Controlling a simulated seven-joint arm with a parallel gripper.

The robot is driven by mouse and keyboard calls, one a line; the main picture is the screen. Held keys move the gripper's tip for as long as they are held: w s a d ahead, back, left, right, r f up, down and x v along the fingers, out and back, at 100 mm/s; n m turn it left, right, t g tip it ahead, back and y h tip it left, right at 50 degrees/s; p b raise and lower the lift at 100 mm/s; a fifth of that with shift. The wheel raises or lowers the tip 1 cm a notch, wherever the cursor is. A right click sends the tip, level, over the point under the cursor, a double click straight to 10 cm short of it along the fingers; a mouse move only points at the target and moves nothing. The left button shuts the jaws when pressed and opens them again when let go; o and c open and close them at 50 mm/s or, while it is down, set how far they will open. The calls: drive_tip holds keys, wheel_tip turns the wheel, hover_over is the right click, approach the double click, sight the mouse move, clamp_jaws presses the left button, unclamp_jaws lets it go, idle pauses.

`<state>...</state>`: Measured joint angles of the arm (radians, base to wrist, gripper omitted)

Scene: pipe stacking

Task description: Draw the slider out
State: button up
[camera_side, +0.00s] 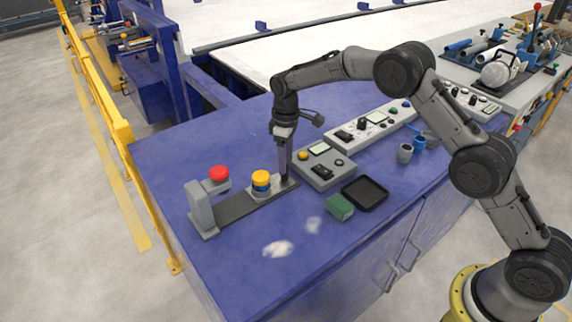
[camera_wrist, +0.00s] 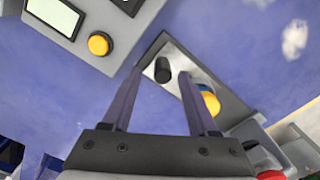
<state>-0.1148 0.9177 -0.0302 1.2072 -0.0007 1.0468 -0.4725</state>
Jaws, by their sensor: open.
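The slider (camera_side: 254,192) is a light grey plate at the right end of a dark rail (camera_side: 236,208) on the blue bench. A yellow and blue round piece (camera_side: 261,182) stands on it. The slider also shows in the wrist view (camera_wrist: 188,68), with an upright black knob (camera_wrist: 162,70) near one end. My gripper (camera_side: 284,178) points down over that end of the slider. In the wrist view my gripper (camera_wrist: 160,72) is open, and the knob appears between its two fingertips. I cannot tell contact with the knob. The fingers largely hide the knob in the side view.
A grey bracket with a red button (camera_side: 219,173) stands at the rail's left end. A grey control box (camera_side: 322,168) sits close right of my gripper. A black tray (camera_side: 365,193) and a green block (camera_side: 340,207) lie in front. The bench's front left is mostly clear.

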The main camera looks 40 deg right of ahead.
wheel_tip(320, 180, up, 11)
drive_tip(key=shift+r, duration=0.2)
drive_tip(key=shift+d, duration=0.1)
drive_tip(key=s+d+r+t, duration=0.1)
drive_tip(key=s+r, duration=0.1)
drive_tip(key=r, duration=0.5)
drive_tip(key=s+d+r+t, duration=0.1)
drive_tip(key=s+r, duration=0.2)
drive_tip(key=r, duration=0.4)
drive_tip(key=s+d+r+m+t, duration=0.25)
drive_tip(key=s+r, duration=0.55)
drive_tip(key=s, duration=0.4)
drive_tip(key=s+d+f+m+t, duration=0.1)
drive_tip(key=s, duration=0.7)
drive_tip(key=s+d+f, duration=0.1)
drive_tip(key=s+f, duration=0.1)
drive_tip(key=s, duration=0.6)
drive_tip(key=s+f+m, duration=0.3)
drive_tip(key=s+f, duration=0.4)
drive_tip(key=f, duration=0.2)
drive_tip(key=shift+s+f, duration=0.3)
drive_tip(key=shift+f, duration=0.1)
